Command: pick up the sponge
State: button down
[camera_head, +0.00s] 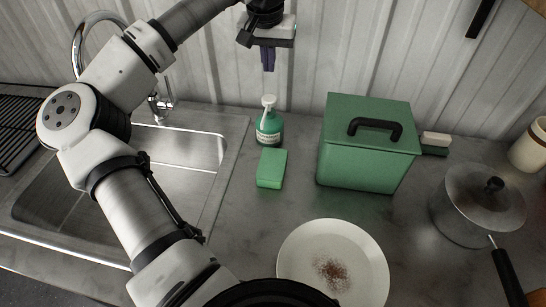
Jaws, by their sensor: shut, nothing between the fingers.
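A green block that looks like the sponge (271,168) lies flat on the grey counter, just in front of a green soap bottle. My gripper (268,68) is high up near the back wall, pointing down, with its dark fingers together and nothing between them. It is well above the counter and apart from the green block. A smaller white-and-green piece (436,140) lies behind the green box at the right; it is partly hidden, and I cannot tell if it is a sponge or a brush.
The soap bottle (269,125) stands right behind the green block. A green lidded box (365,160) with a black handle is to the right. A white plate (300,262) with brown crumbs is in front. A lidded pot (465,215) stands right, a sink (205,190) left.

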aim_at(271, 173)
jog(key=k, duration=1)
